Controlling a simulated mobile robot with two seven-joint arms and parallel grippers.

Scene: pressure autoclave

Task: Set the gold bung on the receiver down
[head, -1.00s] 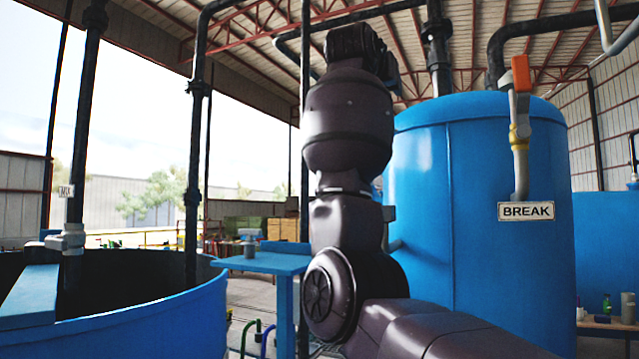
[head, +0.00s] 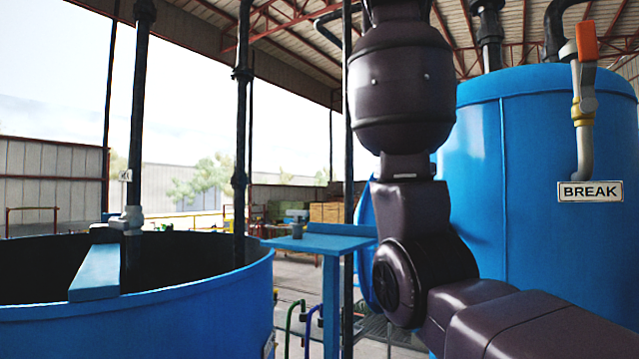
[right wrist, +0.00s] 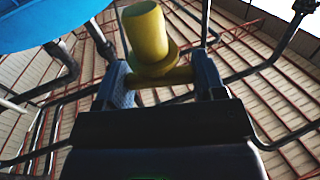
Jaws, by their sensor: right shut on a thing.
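The gold bung (right wrist: 146,35) shows in the right wrist view as a yellow cylinder with a wider flange and a crossbar below it. My right gripper (right wrist: 162,78) is shut on the crossbar, one blue-grey finger at each side. The bung is held up in the air, with the roof behind it. In the head view my right arm rises through the middle right and its gripper end is cut off by the top edge. My left gripper is not in view. I cannot tell which vessel is the receiver.
A wide open-topped blue tank (head: 190,312) stands at left with a plank (head: 95,272) across its rim. A small blue stand (head: 325,243) holds a grey fitting (head: 297,225). A tall blue tank (head: 545,240) with a BREAK sign (head: 590,191) stands at right, partly behind my arm.

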